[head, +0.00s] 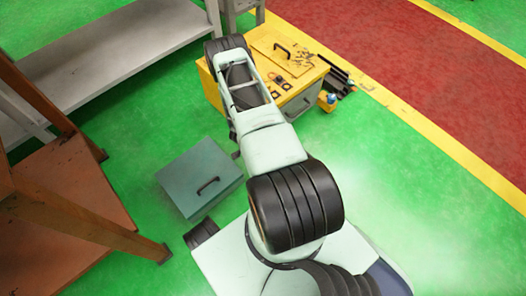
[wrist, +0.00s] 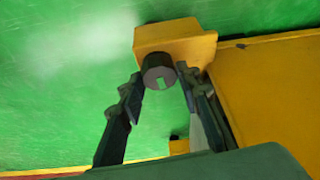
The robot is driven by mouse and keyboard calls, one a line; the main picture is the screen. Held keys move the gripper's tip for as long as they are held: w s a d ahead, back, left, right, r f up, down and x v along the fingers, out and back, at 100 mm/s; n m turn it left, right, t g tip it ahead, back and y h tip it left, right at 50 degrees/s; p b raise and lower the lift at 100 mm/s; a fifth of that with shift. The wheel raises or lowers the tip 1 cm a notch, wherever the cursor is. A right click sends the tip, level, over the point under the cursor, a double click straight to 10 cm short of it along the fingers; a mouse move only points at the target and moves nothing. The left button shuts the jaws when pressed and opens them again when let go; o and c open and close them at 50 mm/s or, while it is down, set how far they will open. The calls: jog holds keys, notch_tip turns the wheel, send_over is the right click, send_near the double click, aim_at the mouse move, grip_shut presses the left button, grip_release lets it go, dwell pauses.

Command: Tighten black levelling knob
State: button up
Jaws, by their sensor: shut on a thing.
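The black levelling knob (wrist: 158,80) is a short dark cylinder with a small pale slot on its face. In the wrist view it sits at upper centre, against a yellow block (wrist: 170,38) beside the yellow cabinet (wrist: 270,90). My gripper (wrist: 161,78) has its two dark fingers on either side of the knob, the tips closed on it. In the head view my arm reaches to the yellow cabinet (head: 299,104), and my arm hides the gripper and the knob.
Small parts (head: 292,60) lie on the cabinet top. A grey-green box with a handle (head: 198,170) stands on the green floor. A grey bench (head: 100,65) and a brown frame (head: 85,190) stand at left.

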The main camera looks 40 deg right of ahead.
jog(key=shift+d+r, duration=0.1)
dwell(0.3)
jog(key=o, duration=1.2)
jog(key=shift+c, duration=0.2)
jog(key=v, duration=1.2)
